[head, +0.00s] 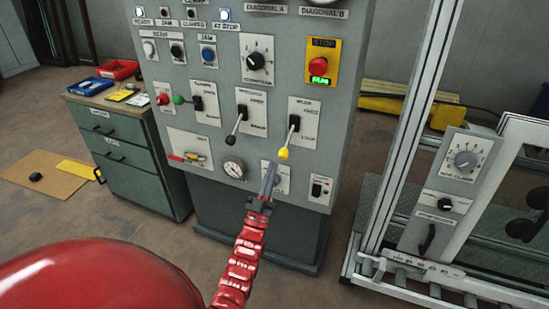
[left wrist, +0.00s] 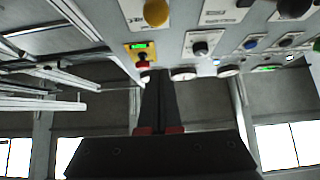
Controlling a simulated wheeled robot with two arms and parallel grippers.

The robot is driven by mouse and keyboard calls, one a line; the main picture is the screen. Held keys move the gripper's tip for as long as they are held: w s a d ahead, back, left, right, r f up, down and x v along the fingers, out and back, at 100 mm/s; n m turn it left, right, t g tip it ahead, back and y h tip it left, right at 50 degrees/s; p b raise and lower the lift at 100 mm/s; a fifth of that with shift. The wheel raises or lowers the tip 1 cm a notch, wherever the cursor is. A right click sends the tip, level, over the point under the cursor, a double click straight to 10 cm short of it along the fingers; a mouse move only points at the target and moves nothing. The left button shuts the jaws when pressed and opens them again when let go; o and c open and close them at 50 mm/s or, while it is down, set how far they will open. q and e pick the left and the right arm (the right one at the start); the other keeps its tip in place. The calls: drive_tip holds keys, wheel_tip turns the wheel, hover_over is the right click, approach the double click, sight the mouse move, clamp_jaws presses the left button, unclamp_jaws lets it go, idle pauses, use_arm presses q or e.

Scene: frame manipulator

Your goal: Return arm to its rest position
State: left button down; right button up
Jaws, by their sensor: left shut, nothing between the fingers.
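My left gripper (head: 268,180) is at the lower part of the grey control panel (head: 215,135) in the head view, its red arm coming up from below. Its fingers are together and empty. In the left wrist view the dark fingers (left wrist: 160,98) point up toward the panel face. The yellow-tipped lever (head: 284,153) is just above and right of the fingertips in the head view; I cannot tell whether they touch. A black-tipped lever (head: 235,133) stands to its left. The red stop button (head: 318,66) sits on a yellow plate at upper right. My right gripper is not in view.
A green drawer cabinet (head: 128,155) with trays on top stands left of the panel. A metal frame (head: 405,135) with a small control box (head: 453,180) and rollers stands to the right.

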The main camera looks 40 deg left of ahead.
use_arm(q)
drive_tip(key=v, duration=0.3)
drive_tip(key=shift+f, duration=0.15)
